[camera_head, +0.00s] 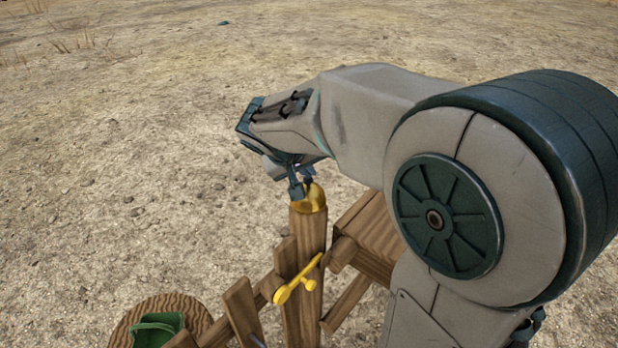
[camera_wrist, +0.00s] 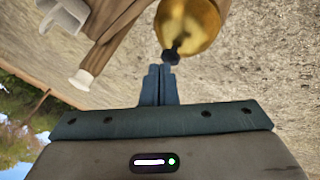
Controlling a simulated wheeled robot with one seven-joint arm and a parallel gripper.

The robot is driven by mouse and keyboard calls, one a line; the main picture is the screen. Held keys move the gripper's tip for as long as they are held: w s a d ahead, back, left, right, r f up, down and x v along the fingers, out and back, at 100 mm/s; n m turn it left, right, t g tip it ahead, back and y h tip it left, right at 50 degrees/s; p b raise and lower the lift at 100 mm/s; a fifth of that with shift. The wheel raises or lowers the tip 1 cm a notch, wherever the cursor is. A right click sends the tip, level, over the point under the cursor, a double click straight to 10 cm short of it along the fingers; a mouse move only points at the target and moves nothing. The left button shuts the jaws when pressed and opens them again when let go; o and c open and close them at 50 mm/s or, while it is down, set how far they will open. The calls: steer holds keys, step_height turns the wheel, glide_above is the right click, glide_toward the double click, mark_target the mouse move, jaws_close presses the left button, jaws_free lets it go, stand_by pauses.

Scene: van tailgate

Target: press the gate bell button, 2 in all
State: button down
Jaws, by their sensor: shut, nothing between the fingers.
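The gate bell (camera_head: 313,201) is a small brass dome on top of a wooden post. In the wrist view the bell (camera_wrist: 190,22) shows at the top, with a dark button (camera_wrist: 173,48) at its lower edge. My gripper (camera_head: 296,190) is shut and empty, at the bell's upper left side in the head view. In the wrist view my fingertips (camera_wrist: 160,70) lie just below the button in the picture, very close to it. I cannot tell whether they touch it. In the head view my gripper partly hides the button.
The wooden post (camera_head: 305,240) bears a yellow latch handle (camera_head: 297,281). Wooden rails and a plank top (camera_head: 372,228) stand beside it. A round wooden top (camera_head: 196,316) with a green object (camera_head: 158,330) is at bottom left. Dry open ground lies beyond.

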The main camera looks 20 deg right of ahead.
mark_target(307, 181)
steer(key=shift+f, duration=0.3)
steer(key=shift+r, duration=0.15)
stand_by(0.4)
steer(key=shift+r, duration=0.85)
steer(key=shift+p, duration=0.3)
steer(key=shift+r+p, duration=1.55)
steer(key=shift+r, duration=1)
